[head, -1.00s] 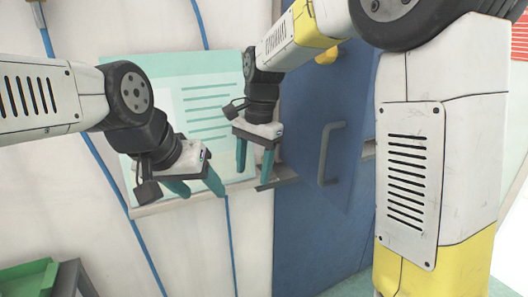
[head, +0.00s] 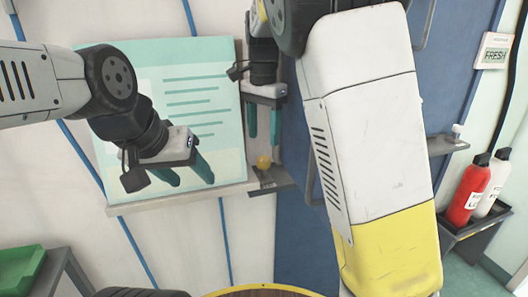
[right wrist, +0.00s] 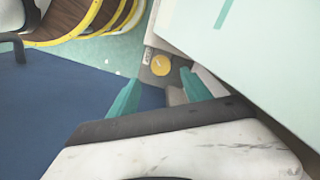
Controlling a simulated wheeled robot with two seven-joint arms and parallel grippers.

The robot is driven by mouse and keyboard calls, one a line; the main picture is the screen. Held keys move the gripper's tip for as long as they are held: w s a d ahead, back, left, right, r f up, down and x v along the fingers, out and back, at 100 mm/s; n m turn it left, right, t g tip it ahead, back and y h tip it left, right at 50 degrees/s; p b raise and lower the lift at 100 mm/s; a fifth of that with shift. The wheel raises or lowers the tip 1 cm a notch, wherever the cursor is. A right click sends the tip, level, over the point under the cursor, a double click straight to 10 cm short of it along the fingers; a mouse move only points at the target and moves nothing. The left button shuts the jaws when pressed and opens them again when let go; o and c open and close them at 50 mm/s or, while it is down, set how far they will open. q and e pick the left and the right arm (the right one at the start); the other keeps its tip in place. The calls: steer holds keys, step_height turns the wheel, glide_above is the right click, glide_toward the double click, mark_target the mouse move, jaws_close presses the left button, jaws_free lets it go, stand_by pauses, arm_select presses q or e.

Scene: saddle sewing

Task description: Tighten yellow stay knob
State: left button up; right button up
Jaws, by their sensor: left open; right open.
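The small round yellow knob (head: 263,162) sits on a dark grey bracket (head: 272,183) at the lower right corner of the pale green board. My right gripper (head: 263,140) is open, fingers pointing down, just above the knob in the head view. In the right wrist view the knob (right wrist: 161,65) shows beyond the gap between my two teal fingers (right wrist: 160,92). No contact with it shows. My left gripper (head: 186,173) is open and empty in front of the board, to the left of the knob.
The green board (head: 165,85) rests on a pale ledge (head: 180,199). A dark handle (head: 312,180) on the blue panel is close to the right of the bracket. A yellow-rimmed brown curved object (right wrist: 88,18) shows in the right wrist view. Red and white bottles (head: 468,190) stand far right.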

mark_target(263, 159)
steer(key=shift+f, duration=3.8)
